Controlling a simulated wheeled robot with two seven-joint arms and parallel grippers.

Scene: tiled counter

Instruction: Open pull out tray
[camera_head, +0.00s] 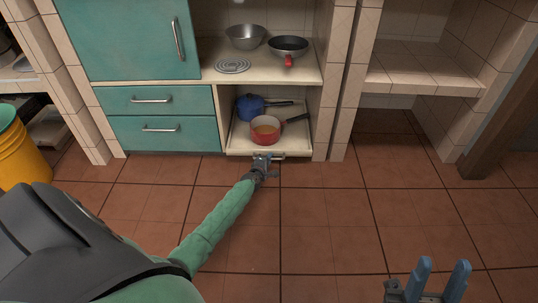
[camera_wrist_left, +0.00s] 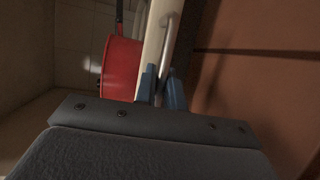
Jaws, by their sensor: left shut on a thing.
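The pull out tray (camera_head: 240,136) is a cream board low in the open cabinet bay, with a metal bar handle on its front edge. The handle (camera_wrist_left: 171,40) also shows in the left wrist view. A red pot (camera_head: 265,130) and a blue pot (camera_head: 250,106) stand on the tray. My left gripper (camera_head: 264,162) is at the handle, and its blue fingers in the left wrist view (camera_wrist_left: 161,88) are shut on it. My right gripper (camera_head: 437,280) is open and empty over the floor at the lower right, far from the tray.
Teal drawers (camera_head: 150,130) and a teal door (camera_head: 130,40) are left of the bay. A metal bowl (camera_head: 246,37) and a pan (camera_head: 288,46) stand on the shelf above. A yellow bin (camera_head: 22,155) stands at far left. The tiled floor (camera_head: 330,210) before the tray is clear.

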